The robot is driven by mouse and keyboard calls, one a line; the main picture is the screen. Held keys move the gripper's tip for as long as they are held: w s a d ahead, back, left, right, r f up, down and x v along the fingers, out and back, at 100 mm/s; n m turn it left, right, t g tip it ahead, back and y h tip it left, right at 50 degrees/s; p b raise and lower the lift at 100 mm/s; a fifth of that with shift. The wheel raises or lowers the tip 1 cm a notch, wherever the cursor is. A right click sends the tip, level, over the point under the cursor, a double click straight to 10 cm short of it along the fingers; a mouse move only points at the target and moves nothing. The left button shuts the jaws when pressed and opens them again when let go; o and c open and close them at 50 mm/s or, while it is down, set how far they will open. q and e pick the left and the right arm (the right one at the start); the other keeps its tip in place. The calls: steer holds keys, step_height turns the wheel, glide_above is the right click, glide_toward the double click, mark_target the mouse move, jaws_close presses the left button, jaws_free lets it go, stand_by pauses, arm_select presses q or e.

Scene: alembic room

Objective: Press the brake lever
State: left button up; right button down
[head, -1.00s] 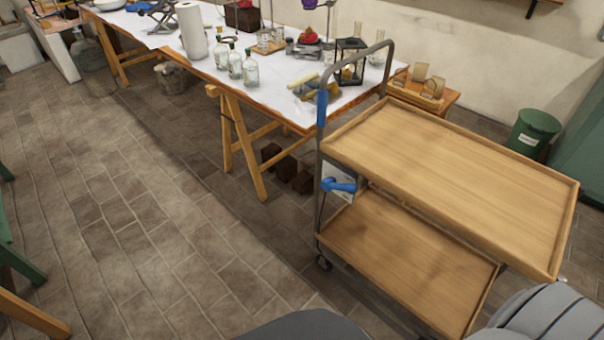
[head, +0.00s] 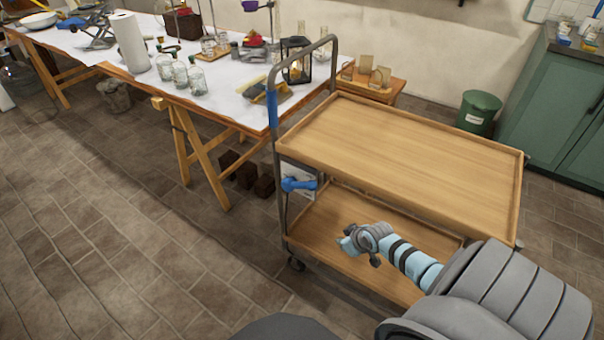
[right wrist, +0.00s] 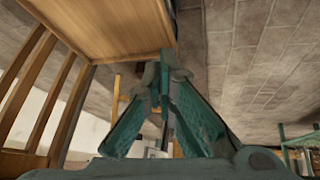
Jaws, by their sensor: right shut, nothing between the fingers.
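The brake lever (head: 298,184) is a blue handle on a pale plate at the left end of the wooden two-shelf trolley (head: 400,150), below its top tray. My right gripper (head: 347,243) comes in from the right, shut and empty. In the head view it appears in front of the lower shelf, to the right of and below the lever and apart from it. In the right wrist view the right gripper (right wrist: 163,72) shows its green fingers closed together at the tips. The lever cannot be made out there. My left gripper is not in view.
A long white-topped table (head: 225,85) with bottles and tools stands behind the trolley's left end. The trolley's grey push handle (head: 275,145) rises at its left end. A green bin (head: 478,112) and green cabinet (head: 555,100) stand at the right. The tiled floor (head: 130,240) at left is clear.

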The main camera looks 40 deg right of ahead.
steer(key=w+r+n+t+y, duration=0.1)
steer(key=w+r, duration=0.3)
steer(key=r, duration=0.5)
steer(key=w+a+r+n+t+y, duration=0.1)
steer(key=w+r, duration=0.3)
steer(key=r, duration=0.6)
steer(key=w+a+r+n+t+y, duration=0.1)
steer(key=w+r+n, duration=0.2)
steer(key=r, duration=0.6)
steer(key=shift+w+r+b, duration=0.25)
steer(key=shift+w+b, duration=0.15)
steer(key=shift+b, duration=0.05)
steer(key=shift+y, duration=0.3)
steer(key=b, duration=0.4)
glide_above(302, 183)
steer(key=w+a, duration=0.2)
step_height(302, 183, down, 7)
steer(key=f, duration=0.1)
steer(key=s+d, duration=0.1)
steer(key=f, duration=0.1)
steer(key=shift+s+d+f, duration=0.25)
steer(key=shift+d+f, duration=0.05)
steer(key=shift+s+d+f, duration=0.15)
steer(key=shift+s+f, duration=0.05)
steer(key=shift+f, duration=0.2)
